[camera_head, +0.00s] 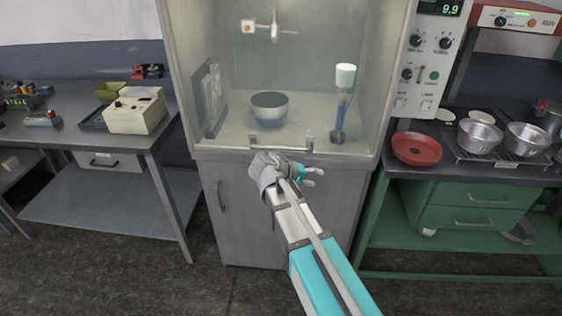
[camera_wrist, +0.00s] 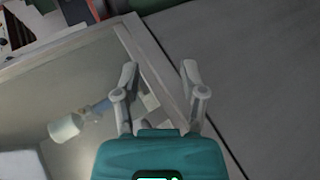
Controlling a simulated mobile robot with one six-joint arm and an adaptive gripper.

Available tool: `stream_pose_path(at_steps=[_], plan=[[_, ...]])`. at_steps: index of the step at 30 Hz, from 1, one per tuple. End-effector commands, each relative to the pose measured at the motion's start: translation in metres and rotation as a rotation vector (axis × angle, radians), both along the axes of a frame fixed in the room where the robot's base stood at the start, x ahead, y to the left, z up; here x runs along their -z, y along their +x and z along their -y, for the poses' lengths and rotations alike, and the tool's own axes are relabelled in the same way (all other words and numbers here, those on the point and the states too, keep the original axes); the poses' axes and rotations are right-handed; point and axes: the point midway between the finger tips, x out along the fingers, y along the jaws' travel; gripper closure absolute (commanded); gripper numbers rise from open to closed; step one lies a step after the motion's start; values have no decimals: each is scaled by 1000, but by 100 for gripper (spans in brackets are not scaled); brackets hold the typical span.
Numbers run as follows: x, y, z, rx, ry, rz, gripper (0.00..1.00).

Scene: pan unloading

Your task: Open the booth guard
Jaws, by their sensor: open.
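The booth guard (camera_head: 215,75) is a hazy clear pane across the front of the grey booth in the head view. It appears lowered, with its bottom edge near the booth sill. Two small brackets show at its lower edge, one at the left (camera_head: 253,138) and one at the right (camera_head: 310,144). My gripper (camera_head: 313,177) is in front of and slightly below the right bracket, open with nothing visibly held. In the wrist view the open gripper (camera_wrist: 159,68) has a pale diagonal rail (camera_wrist: 140,52) between its fingers; contact cannot be told.
Inside the booth are a metal bowl (camera_head: 269,109), a cup-topped spray tool (camera_head: 342,95) and a framed panel (camera_head: 211,98). A grey bench (camera_head: 100,138) stands left. A green bench (camera_head: 470,215) with pans and a red dish (camera_head: 416,149) stands right. The floor in front is clear.

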Motion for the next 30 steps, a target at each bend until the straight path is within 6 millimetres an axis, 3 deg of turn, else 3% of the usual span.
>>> stream_pose_path(at_steps=[1,8,12,18,23,30], plan=[[12,9,-18,-27,-47,27,46],[11,28,-91,-131,-262,173,46],[8,31,-139,-190,-376,267,46],[1,28,-188,-248,-486,367,46],[-3,25,-205,-268,-524,404,46],[-6,24,-208,-270,-529,409,46]])
